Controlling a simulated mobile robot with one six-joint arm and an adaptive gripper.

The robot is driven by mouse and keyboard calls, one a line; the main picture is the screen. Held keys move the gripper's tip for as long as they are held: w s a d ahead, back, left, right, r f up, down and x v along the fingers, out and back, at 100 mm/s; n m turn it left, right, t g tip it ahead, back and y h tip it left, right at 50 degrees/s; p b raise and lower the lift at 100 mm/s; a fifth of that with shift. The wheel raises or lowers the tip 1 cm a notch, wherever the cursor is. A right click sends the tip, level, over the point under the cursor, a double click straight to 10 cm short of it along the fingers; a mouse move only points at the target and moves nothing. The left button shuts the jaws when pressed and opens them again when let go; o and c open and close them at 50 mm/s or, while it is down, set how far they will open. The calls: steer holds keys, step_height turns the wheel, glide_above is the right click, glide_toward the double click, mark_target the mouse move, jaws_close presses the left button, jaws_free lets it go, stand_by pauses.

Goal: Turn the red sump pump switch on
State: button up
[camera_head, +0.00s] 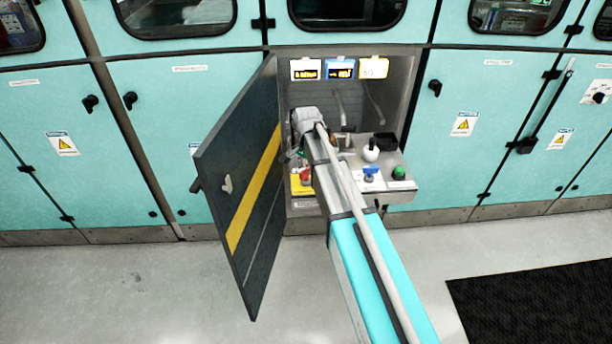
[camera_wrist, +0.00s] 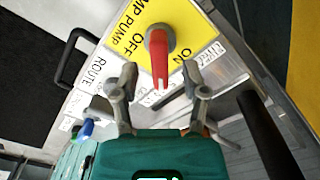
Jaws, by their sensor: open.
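The red sump pump switch (camera_wrist: 159,58) is in the upper middle of the wrist view, on a yellow label plate (camera_wrist: 205,35) marked OFF and ON. Its red handle points down in that picture, with OFF to its left and ON to its lower right. In the head view the red switch (camera_head: 304,175) shows small, partly beside my arm. My gripper (camera_wrist: 161,75) is open, with one finger on each side of the red handle in the picture. The fingers look apart from the handle; I cannot tell their exact depth.
An open dark cabinet door (camera_head: 228,185) with a yellow stripe stands left of my arm. The control shelf right of my arm holds a blue knob (camera_head: 371,173), a green button (camera_head: 398,172), and a white ball-shaped base (camera_head: 370,153). Small displays (camera_head: 341,70) hang at the back.

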steer(key=shift+f+b, duration=0.5)
steer(key=shift+f, duration=0.3)
jaws_close()
